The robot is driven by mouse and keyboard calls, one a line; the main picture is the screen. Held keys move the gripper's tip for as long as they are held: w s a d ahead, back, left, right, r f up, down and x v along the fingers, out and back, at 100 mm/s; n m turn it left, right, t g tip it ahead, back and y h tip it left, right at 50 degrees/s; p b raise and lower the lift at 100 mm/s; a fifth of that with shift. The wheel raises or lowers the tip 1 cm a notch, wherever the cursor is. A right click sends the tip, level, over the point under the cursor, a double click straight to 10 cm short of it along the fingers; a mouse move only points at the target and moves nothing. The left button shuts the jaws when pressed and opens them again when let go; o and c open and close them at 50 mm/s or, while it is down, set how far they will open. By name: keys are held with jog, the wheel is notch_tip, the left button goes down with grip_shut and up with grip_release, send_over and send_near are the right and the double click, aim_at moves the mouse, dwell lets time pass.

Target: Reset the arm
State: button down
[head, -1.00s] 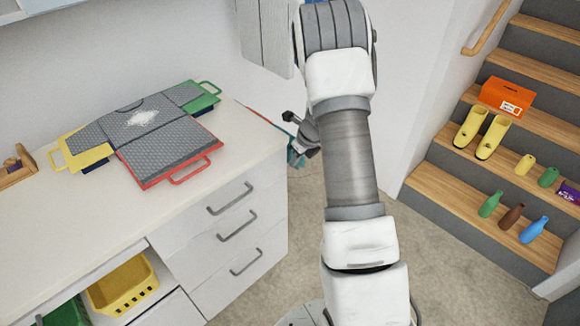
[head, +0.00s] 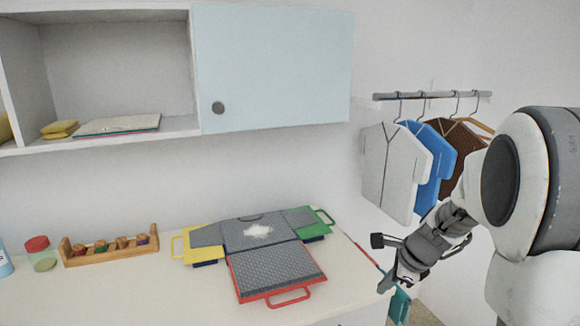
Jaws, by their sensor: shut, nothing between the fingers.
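My arm reaches in from the right edge of the head view. My gripper (head: 388,284) is at its lower end, beside the right end of the white counter (head: 130,300). The gripper is small in the picture; its fingers look closed and hold nothing visible. It is apart from the grey folding board with red, yellow and green handles (head: 278,272), which lies to its left on the counter.
A rail (head: 430,95) with white, blue and brown hanging items is behind my arm. A wooden rack (head: 110,246) and a red-lidded jar (head: 41,254) stand on the counter's left. A wall cabinet (head: 272,68) hangs above. The counter's front is clear.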

jog(key=s+a+r+n, duration=0.7)
jog(key=s+r+n, duration=0.3)
jog(key=s+n, duration=0.1)
jog(key=s+r+n+t+h, duration=0.1)
jog(key=s+r+n+h, duration=0.1)
jog(key=s+n, duration=0.9)
jog(key=s, duration=0.2)
jog(key=shift+s+a+r, duration=0.25)
jog(key=shift+s+r, duration=0.05)
